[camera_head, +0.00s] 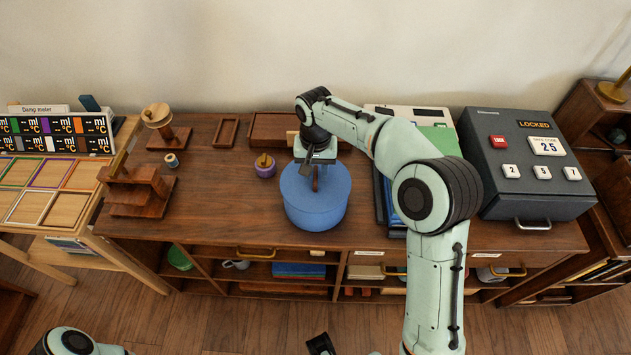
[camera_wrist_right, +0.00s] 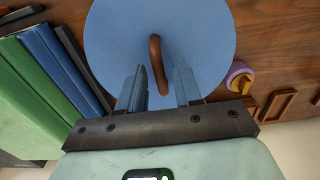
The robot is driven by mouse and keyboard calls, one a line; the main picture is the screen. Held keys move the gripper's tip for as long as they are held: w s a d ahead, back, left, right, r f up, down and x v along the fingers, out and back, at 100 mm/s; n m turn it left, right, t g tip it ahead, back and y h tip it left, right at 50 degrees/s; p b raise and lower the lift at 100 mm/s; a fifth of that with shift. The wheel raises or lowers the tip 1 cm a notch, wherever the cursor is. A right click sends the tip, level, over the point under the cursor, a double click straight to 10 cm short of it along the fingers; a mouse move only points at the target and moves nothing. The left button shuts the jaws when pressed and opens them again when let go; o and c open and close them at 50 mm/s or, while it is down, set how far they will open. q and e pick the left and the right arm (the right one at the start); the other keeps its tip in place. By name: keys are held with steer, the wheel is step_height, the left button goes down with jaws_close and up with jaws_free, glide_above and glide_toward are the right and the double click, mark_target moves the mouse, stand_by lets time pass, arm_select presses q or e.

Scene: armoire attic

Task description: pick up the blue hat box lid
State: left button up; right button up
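The blue hat box (camera_head: 318,212) stands on the wooden cabinet top, with its round blue lid (camera_head: 335,182) on it. The lid has a brown loop handle, seen at the lid's middle in the right wrist view (camera_wrist_right: 157,62). My right gripper (camera_wrist_right: 160,82) is over the lid, its two fingers apart, one on each side of the handle's near end. A gap shows between each finger and the handle. In the head view the right gripper (camera_head: 315,170) partly hides the handle. My left gripper is not clearly visible; only parts of my left arm show at the bottom edge.
Wooden stands (camera_head: 140,190) are at the left. The cabinet top before the stands is clear.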

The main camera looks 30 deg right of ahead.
jaws_close()
steer(key=shift+r, duration=0.15)
